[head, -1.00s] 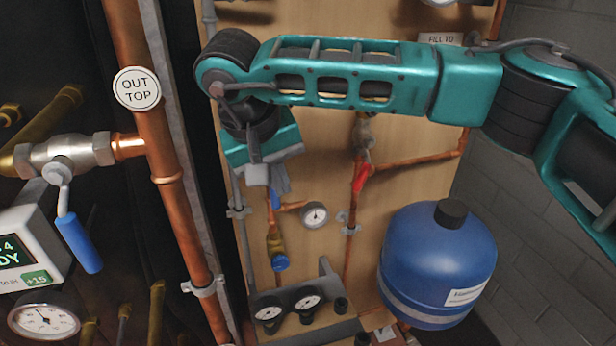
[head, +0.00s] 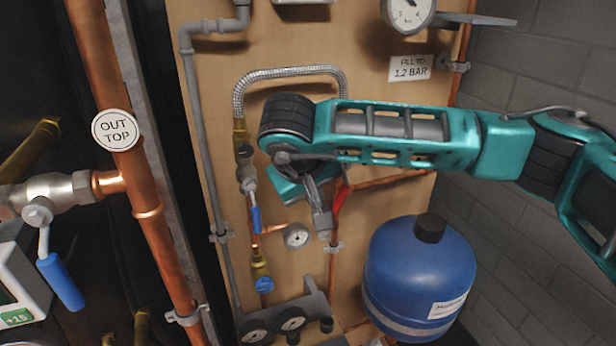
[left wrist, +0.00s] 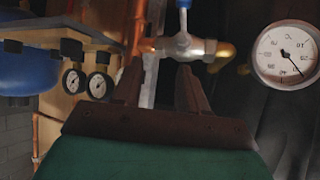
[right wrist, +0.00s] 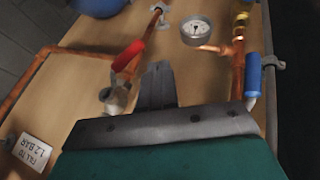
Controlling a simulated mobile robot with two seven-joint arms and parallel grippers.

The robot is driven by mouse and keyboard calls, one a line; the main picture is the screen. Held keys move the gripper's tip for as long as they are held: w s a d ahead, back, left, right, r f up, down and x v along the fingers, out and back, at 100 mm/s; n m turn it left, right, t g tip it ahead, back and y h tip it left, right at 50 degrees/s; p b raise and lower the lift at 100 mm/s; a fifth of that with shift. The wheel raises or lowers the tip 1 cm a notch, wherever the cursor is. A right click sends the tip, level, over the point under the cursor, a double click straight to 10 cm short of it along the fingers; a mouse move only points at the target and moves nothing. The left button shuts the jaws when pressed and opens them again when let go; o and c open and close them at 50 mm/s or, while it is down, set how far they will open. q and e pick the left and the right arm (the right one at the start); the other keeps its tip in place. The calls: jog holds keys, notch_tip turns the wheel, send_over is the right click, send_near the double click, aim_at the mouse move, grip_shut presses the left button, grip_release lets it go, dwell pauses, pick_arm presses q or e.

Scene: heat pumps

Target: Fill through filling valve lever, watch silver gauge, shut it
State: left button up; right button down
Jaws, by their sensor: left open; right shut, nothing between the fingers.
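A braided hose (head: 290,72) on the wooden board links a left valve with a blue lever (head: 256,218), hanging nearly straight down, and a right valve with a red lever (head: 340,198), slanted. I cannot tell which is the filling lever. The silver-rimmed gauge (head: 408,12) at the top is cut off; its reading is unclear. My right gripper (head: 322,226) is shut and empty, in front of the board between both levers, nearer the red one. The right wrist view shows the red lever (right wrist: 128,55) and blue lever (right wrist: 253,75) apart from its fingers. My left gripper (left wrist: 160,85) is open and empty.
A label (head: 410,68) reads "FILL TO 1.2 BAR". A small gauge (head: 296,236) sits between the pipes. A blue tank (head: 418,275) stands at lower right. A copper pipe marked "OUT TOP" (head: 115,130) stands left. Another gauge (left wrist: 286,53) shows in the left wrist view.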

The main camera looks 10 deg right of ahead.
aim_at(343, 187)
jog(key=d, duration=0.1)
jog(key=w+d+f, duration=0.1)
jog(key=d, duration=0.1)
jog(key=shift+w+d+f, duration=0.25)
jog(key=shift+w, duration=0.05)
jog(key=shift+d, duration=0.1)
